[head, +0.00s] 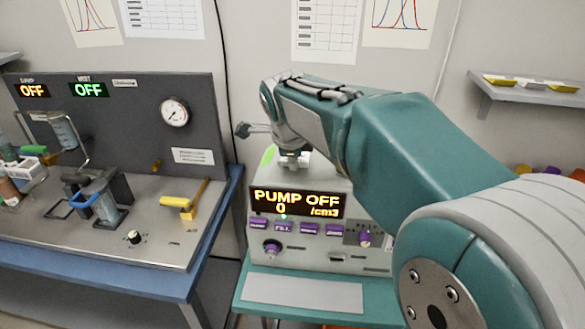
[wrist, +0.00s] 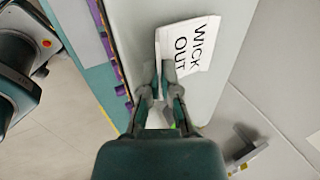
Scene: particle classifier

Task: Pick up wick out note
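The wick out note (wrist: 198,48) is a white, creased paper with black "WICK OUT" lettering. In the wrist view it lies against the pale top of the counter box, just beyond my fingertips. My gripper (wrist: 163,70) points at the note's near edge, and its tips overlap that edge in the picture. The fingertips are close together with at most a narrow gap. I cannot tell whether paper is between them. In the head view my gripper (head: 291,160) is low over the back of the box (head: 315,185), and I cannot make out the note there.
The box display (head: 297,204) reads "PUMP OFF 0 /cm3", with purple buttons below. A green patch (head: 268,157) is beside my gripper. A grey panel workbench (head: 110,125) with a gauge stands left. A wall shelf (head: 530,92) holds small trays at right.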

